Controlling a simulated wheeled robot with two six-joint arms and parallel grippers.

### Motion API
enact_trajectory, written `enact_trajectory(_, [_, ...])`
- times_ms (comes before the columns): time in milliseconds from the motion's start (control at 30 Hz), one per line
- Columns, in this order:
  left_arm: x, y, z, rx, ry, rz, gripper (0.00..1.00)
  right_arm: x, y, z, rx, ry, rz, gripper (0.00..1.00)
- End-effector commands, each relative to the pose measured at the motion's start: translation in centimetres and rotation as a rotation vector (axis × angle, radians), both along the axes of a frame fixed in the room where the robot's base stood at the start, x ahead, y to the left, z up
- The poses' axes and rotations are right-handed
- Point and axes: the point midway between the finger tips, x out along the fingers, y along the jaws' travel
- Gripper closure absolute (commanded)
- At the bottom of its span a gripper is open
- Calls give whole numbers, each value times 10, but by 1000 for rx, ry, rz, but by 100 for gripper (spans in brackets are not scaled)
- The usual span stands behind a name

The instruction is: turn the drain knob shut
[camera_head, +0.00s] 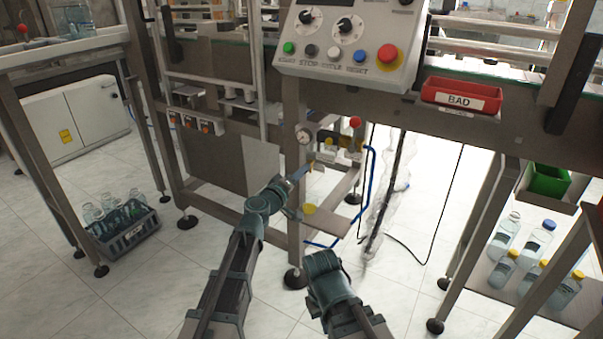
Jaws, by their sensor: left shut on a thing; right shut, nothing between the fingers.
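My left gripper (297,175) reaches up to the small air unit on the machine's front post. Its fingers are shut on a small part under the unit, taken to be the drain knob; the fingers hide most of it, and its turn angle cannot be read. A round gauge (304,136) sits just above the fingers, and a yellow part (310,168) shows beside them. My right arm (330,285) is low in the middle, apart from the unit; I cannot make out its gripper fingers.
A red knob (355,122) and a blue hose (368,180) are right of the unit. A yellow-topped cup (310,209) is below. The control panel (350,50) hangs above, with a red BAD bin (461,95) to its right. A bottle crate (124,232) stands on the floor at left.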

Motion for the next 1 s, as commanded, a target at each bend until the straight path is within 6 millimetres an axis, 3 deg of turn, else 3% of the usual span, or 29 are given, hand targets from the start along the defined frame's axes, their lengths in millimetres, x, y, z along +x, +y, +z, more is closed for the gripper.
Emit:
enact_trajectory(500, [0,1,0,-281,163,1,100,0,0,1,0,0,0,100])
enact_trajectory(1000, [0,1,0,-339,196,2,100,0,0,0,0,0,0,100])
